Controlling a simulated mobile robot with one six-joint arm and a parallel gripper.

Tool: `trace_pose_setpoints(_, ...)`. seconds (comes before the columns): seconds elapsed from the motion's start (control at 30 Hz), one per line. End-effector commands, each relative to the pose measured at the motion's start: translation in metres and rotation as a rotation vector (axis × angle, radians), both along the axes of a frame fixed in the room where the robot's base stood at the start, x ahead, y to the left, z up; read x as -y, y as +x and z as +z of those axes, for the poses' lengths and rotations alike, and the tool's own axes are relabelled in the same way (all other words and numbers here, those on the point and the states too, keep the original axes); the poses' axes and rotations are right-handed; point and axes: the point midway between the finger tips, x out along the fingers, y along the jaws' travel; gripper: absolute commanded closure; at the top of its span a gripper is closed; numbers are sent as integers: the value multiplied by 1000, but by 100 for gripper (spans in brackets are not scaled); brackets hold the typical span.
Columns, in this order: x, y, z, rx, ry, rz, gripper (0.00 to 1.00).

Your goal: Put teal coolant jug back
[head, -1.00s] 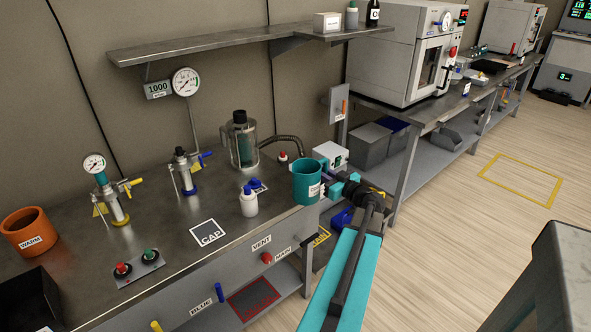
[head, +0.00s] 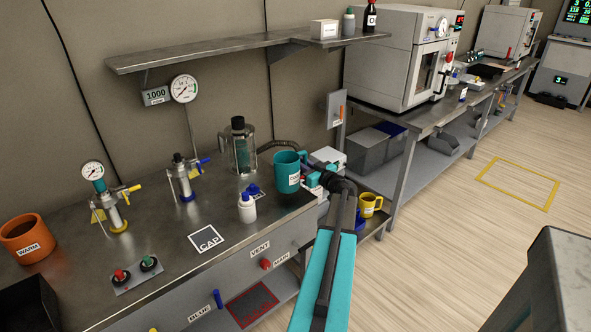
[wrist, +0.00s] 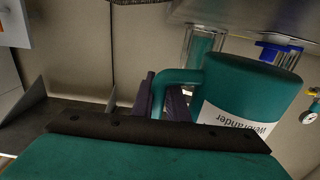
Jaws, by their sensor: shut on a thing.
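The teal coolant jug (head: 287,170) has a white label and hangs upright at the right end of the steel bench, close to the glass vessel. My gripper (head: 309,181) comes from the right and is shut on its handle. In the wrist view the jug (wrist: 262,88) fills the right side, and its handle lies between the dark fingers of my gripper (wrist: 160,98). The gap between the jug's base and the bench cannot be told. The fingertips are partly hidden in the head view.
The glass vessel (head: 246,158) with a dark cap stands behind left of the jug. A white bottle (head: 247,209) with a blue cap stands in front left. A yellow mug (head: 369,205) sits low at right. The bench top (head: 170,240) is clear around the CAP mark (head: 206,239).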

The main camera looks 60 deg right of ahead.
Motion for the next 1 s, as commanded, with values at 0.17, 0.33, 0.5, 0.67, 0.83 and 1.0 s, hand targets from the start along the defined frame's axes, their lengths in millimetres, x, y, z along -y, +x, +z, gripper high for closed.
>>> trace_pose_setpoints(0.17, 0, 0, 1, 2, 0, -1, 100)
trace_pose_setpoints(0.33, 1, 1, 1, 2, 0, -1, 100)
trace_pose_setpoints(0.5, 7, 10, 0, 2, 0, 0, 100)
trace_pose_setpoints(0.67, 8, 11, -18, 1, 2, -1, 100)
trace_pose_setpoints(0.83, 8, 10, -33, 3, 1, -2, 100)
trace_pose_setpoints(1.0, 8, 10, -35, 2, 0, -2, 100)
